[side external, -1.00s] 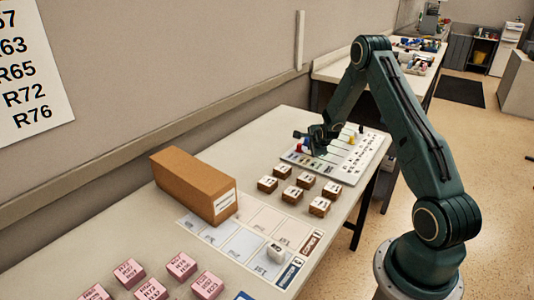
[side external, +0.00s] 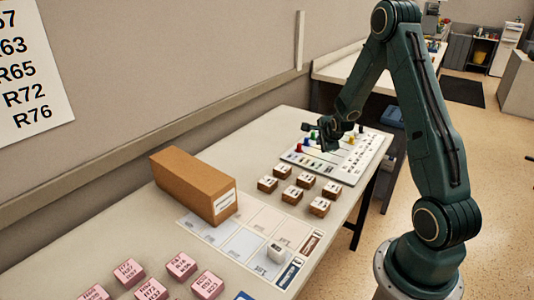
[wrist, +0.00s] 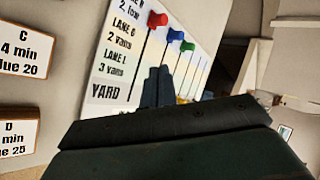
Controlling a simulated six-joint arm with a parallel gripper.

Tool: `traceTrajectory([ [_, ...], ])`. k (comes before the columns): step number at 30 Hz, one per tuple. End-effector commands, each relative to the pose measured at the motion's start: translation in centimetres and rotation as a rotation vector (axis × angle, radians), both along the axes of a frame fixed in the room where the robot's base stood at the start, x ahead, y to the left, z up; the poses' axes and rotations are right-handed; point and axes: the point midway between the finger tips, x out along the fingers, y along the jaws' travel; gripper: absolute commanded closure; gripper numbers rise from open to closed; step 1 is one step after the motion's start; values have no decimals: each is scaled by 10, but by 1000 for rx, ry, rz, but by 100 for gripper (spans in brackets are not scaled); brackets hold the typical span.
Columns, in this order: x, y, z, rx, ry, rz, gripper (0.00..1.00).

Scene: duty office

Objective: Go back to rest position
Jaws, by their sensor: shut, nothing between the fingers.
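My gripper (side external: 324,140) is shut and empty, held above the white lane board (side external: 309,166) on the table; in the wrist view its dark fingers (wrist: 158,86) are close together. The arm is bent, with the elbow high. The board carries coloured pegs: a red one (wrist: 157,19), a blue one (wrist: 175,34) and a green one (wrist: 188,46) show in the wrist view. A yellow peg (side external: 351,141) stands farther right in the side view. The gripper hides part of the board.
Several brown labelled blocks (side external: 292,193) sit in front of the board. A cardboard box (side external: 190,183) stands near the wall. Several pink blocks (side external: 181,265) lie at the front. Open space lies above the table.

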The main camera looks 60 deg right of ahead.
Motion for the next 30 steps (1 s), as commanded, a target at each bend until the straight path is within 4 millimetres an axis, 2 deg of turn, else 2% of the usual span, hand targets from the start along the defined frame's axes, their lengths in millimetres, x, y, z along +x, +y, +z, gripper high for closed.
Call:
traceTrajectory([
  [8,1,3,4,-4,7,12,100],
  [14,7,21,24,-31,49,93,100],
  [22,14,75,76,-112,168,329,100],
  [30,4,139,126,-213,297,607,100],
])
